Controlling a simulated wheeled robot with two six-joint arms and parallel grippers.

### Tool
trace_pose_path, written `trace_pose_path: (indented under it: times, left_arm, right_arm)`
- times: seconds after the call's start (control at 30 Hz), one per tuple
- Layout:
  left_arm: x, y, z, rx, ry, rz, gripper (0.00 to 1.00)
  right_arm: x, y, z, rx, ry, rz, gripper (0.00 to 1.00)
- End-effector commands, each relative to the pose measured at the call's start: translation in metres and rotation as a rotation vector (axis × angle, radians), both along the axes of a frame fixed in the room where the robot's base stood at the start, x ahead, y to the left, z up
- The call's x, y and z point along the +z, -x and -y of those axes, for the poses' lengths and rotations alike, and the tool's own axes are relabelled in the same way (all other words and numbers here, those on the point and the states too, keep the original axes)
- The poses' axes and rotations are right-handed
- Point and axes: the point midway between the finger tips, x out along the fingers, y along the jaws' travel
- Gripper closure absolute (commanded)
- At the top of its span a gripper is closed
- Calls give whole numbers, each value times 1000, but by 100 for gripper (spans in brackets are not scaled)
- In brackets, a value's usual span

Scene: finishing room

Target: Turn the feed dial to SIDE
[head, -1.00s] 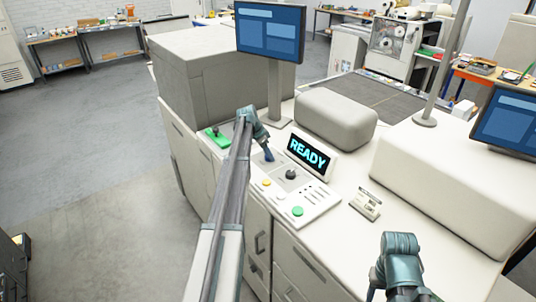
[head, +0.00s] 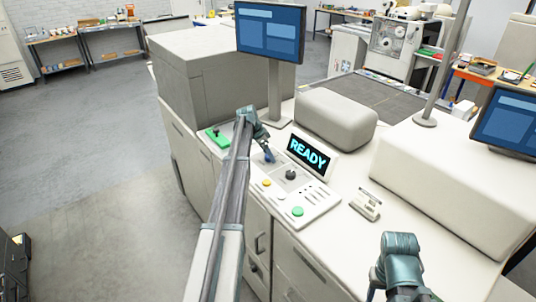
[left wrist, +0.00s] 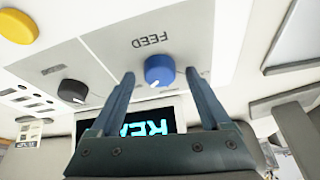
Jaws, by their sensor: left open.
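The feed dial (left wrist: 159,69) is a round blue knob on a light panel, below the word FEED, which reads upside down in the left wrist view. A white mark shows on its lower edge. My left gripper (left wrist: 159,77) is open, with one finger on either side of the dial; I cannot tell whether either touches it. In the head view my left gripper (head: 268,156) is over the far left part of the control panel (head: 279,198), and largely hides the dial. My right gripper (head: 398,292) is at the bottom edge, its fingers mostly out of view.
A black knob (head: 291,175), a yellow button (head: 266,183) and a green button (head: 297,211) share the panel. A READY display (head: 307,153) stands just behind. A monitor (head: 270,32) on a post, a green-based lever (head: 216,137) and a rounded cover (head: 336,118) are nearby.

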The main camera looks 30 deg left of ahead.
Motion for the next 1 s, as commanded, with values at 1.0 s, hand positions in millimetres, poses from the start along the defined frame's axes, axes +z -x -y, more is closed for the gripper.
trace_pose_path:
  times: [1.0]
  left_arm:
    - [124, 42, -27, 0, 1, -1, 19]
  right_arm:
    - [124, 1, 0, -22, -1, -3, 50]
